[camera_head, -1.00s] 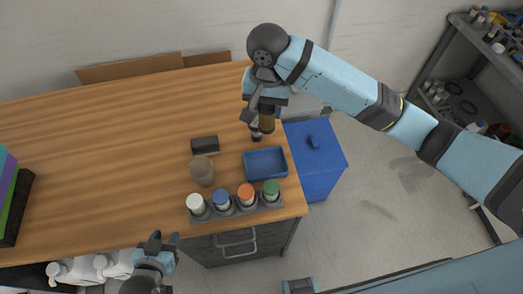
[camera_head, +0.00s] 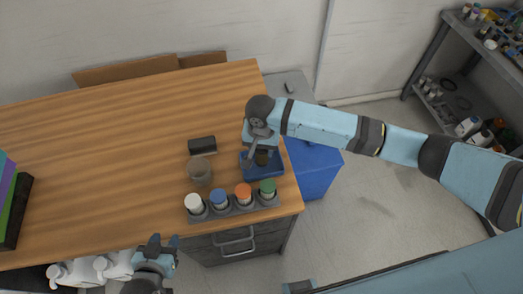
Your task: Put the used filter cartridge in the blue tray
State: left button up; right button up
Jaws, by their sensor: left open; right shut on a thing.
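The blue tray (camera_head: 272,172) lies on the right part of the wooden table. My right gripper (camera_head: 261,152) is over the tray, shut on a brown cylindrical cartridge (camera_head: 262,158). The cartridge is upright and at the tray's inside area; I cannot tell whether it touches the tray floor. The gripper and wrist hide part of the tray's back. My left gripper (camera_head: 163,243) is open and empty, in front of the table's near edge at the lower left.
A rack (camera_head: 232,208) of several jars with white, blue, orange and green lids stands in front of the tray. A beaker (camera_head: 200,171) and a black block (camera_head: 202,145) are left of it. A blue bin (camera_head: 316,167) stands right of the table.

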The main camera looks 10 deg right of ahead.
jog(key=shift+f, duration=1.15)
jog(key=o, duration=1)
jog(key=shift+f, duration=0.1)
jog(key=shift+c, duration=0.2)
notch_tip(320, 180, up, 12)
jog(key=shift+r+b, duration=0.15)
jog(key=shift+b, duration=0.4)
